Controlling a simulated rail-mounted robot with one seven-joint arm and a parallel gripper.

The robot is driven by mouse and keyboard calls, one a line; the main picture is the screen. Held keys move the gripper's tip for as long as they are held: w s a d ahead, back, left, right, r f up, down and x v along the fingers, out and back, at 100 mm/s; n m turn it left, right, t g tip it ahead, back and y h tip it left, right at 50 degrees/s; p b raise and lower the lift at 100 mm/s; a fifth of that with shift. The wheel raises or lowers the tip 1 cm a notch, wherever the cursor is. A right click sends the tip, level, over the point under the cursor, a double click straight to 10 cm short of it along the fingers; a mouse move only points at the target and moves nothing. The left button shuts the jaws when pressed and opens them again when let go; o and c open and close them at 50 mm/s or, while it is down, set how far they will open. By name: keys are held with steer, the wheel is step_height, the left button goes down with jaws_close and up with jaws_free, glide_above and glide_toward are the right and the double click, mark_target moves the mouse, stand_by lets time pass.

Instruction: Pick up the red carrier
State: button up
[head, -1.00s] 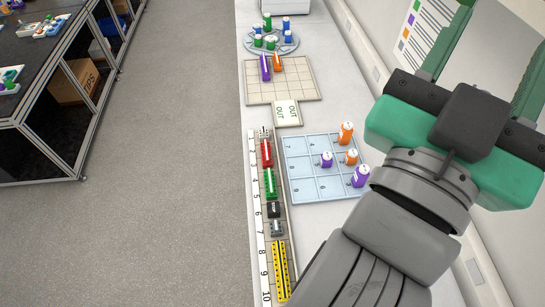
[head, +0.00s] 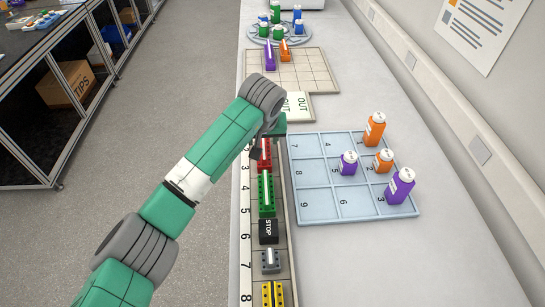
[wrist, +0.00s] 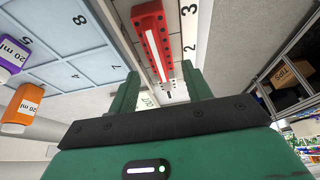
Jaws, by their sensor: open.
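The red carrier (head: 264,155) is a narrow block with a pale stripe. It sits in the numbered rack strip (head: 283,245) near marks 2 and 3, ahead of a green carrier (head: 266,195). In the wrist view the red carrier (wrist: 153,42) shows above and between the fingers, its stripe facing the camera. My gripper (wrist: 158,84) is open and empty, its two green fingers apart. In the head view my arm hides most of the gripper over the far end of the strip, and part of the red carrier.
A black STOP block (head: 268,230), a grey block (head: 270,261) and a yellow block (head: 272,293) follow in the strip. To the right, a blue numbered tray (head: 318,208) holds orange and purple bottles. Beyond lie the OUT plate (head: 298,106) and a beige grid (head: 312,78).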

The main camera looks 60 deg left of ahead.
mark_target(264, 146)
steer(key=b+x, duration=0.3)
steer(key=x, duration=0.4)
steer(key=shift+d+f, duration=0.1)
steer(key=shift+f, duration=0.2)
steer(key=shift+w, duration=0.1)
steer(key=shift+f, duration=0.1)
steer(key=shift+c, duration=0.4)
steer(key=c, duration=0.7)
